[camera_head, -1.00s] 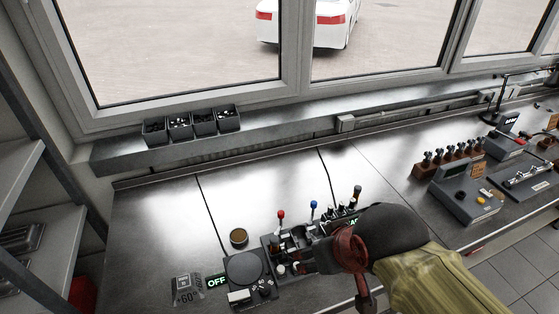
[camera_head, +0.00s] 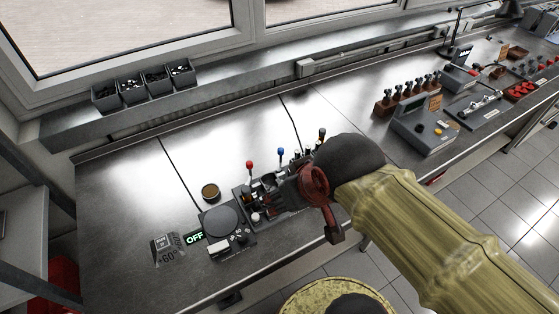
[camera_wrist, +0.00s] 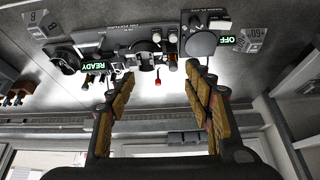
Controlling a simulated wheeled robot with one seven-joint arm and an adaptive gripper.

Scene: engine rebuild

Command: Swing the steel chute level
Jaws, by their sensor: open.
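My gripper (camera_head: 292,188) is at the bench, in front of a row of small devices, and its arm hides part of them. In the wrist view, which is upside down, my gripper (camera_wrist: 160,76) is open and empty, with padded fingers on both sides. Between and beyond the fingers is a dark fixture (camera_wrist: 145,48) with metal parts and a lit READY sign (camera_wrist: 103,66). Small levers with a red knob (camera_head: 250,164) and a blue knob (camera_head: 280,151) stand on the bench. I cannot tell which part is the steel chute.
A round dark plate device (camera_head: 221,221) with a lit OFF sign (camera_head: 194,238) stands left of the fixture. A small round tin (camera_head: 210,191) is behind it. Small bins (camera_head: 132,91) sit on the back ledge. A grey control box (camera_head: 425,125) is to the right.

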